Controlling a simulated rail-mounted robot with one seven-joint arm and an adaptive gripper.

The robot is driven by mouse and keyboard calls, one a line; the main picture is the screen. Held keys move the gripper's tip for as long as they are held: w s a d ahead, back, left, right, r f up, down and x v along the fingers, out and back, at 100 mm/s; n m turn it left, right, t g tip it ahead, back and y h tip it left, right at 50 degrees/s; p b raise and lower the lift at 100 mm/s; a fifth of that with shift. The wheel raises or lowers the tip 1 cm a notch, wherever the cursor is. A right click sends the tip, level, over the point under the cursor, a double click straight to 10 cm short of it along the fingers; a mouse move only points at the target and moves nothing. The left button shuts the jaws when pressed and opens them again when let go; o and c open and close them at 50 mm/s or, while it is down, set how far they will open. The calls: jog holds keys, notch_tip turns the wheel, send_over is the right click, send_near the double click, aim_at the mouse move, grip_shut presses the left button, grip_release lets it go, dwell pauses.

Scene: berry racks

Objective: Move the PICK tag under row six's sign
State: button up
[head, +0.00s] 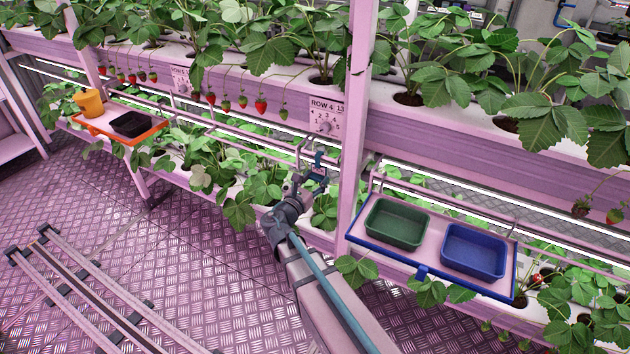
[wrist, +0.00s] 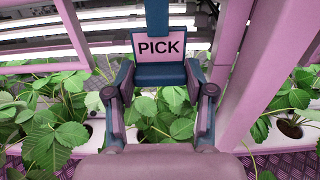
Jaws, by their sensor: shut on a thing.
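The PICK tag (wrist: 160,46) is a pink plate with black letters in a dark blue holder, upright in front of my gripper in the wrist view. My gripper (wrist: 160,75) is shut on its blue holder, one finger at each side. In the head view my gripper (head: 314,178) is just below a white sign (head: 326,116) on the rack beam, left of the pink post. I cannot tell which sign is row six's.
A pink post (head: 357,120) stands just right of my gripper. A blue-edged tray (head: 432,268) with green (head: 397,222) and blue bins (head: 474,251) is at right. An orange tray (head: 88,122) is far left. Strawberry plants and hanging berries line the racks.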

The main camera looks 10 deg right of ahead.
jog(key=shift+r+p, duration=0.85)
jog(key=shift+r, duration=0.2)
jog(key=shift+c, duration=0.2)
jog(key=shift+s, duration=0.1)
jog(key=v, duration=0.7)
dwell(0.8)
dwell(1.3)
